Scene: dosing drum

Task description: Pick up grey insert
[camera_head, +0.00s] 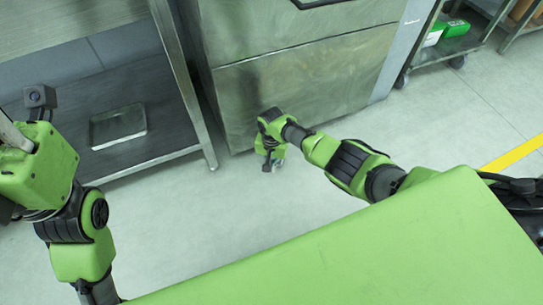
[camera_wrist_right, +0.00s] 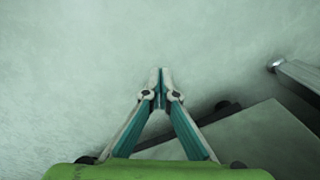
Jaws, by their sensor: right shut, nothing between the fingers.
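No grey insert can be made out in either view. My right gripper (camera_head: 272,163) hangs over the open floor in front of the steel cabinet in the head view. In the right wrist view its fingers (camera_wrist_right: 160,78) are closed together with nothing between them, above bare floor. My left arm stands at the left edge of the head view, but the fingers of its gripper do not show.
A steel cabinet (camera_head: 320,85) stands ahead. A steel rack (camera_head: 170,148) at the left carries a shallow metal tray (camera_head: 117,127) on its lower shelf. A cart (camera_head: 455,45) with green boxes stands at the back right. The floor (camera_head: 220,215) between is clear.

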